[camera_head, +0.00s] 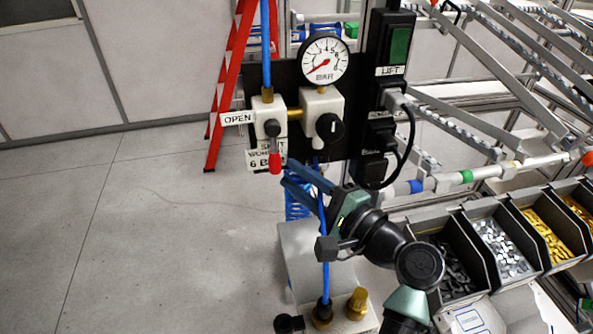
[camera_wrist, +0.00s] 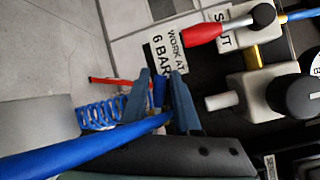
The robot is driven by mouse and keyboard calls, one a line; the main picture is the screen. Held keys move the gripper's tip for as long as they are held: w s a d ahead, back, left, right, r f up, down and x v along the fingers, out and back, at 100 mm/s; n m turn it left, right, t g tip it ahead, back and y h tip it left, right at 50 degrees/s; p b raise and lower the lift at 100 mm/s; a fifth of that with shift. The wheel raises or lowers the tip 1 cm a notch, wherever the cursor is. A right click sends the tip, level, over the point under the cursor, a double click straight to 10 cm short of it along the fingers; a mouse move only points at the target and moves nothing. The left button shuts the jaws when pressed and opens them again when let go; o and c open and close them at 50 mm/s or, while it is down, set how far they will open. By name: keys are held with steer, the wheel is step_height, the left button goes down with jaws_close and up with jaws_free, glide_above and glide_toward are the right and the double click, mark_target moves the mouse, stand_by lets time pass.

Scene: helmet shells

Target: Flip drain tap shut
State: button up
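A tap lever with a red grip (camera_head: 275,163) hangs straight down beside the SHUT label, below the OPEN label (camera_head: 237,118). In the wrist view the red grip (camera_wrist: 203,33) lies above and right of my fingers. I cannot tell whether this is the drain tap. A thin red bar (camera_wrist: 108,82) shows left of the fingers by the blue coil. My gripper (camera_head: 292,177) is below the panel, its fingers apart. In the wrist view, my gripper (camera_wrist: 160,75) has blue material in or behind the gap; I cannot tell if it touches.
A blue hose (camera_head: 324,240) runs down across my gripper to a brass fitting. A pressure gauge (camera_head: 325,58) and a black regulator knob (camera_head: 329,127) sit above. Parts bins (camera_head: 503,250) and a rack stand at right. A red ladder (camera_head: 226,90) stands behind; the left floor is clear.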

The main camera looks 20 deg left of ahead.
steer(key=shift+a, duration=0.1)
jaws_close()
steer(key=shift+f, duration=0.1)
steer(key=f+n+h, duration=0.1)
steer(key=n+h, duration=0.1)
steer(key=n, duration=0.1)
steer(key=shift+f+n+b, duration=0.2)
steer(key=shift+n+b, duration=0.1)
steer(key=shift+b, duration=0.1)
jaws_free()
steer(key=shift+s, duration=0.1)
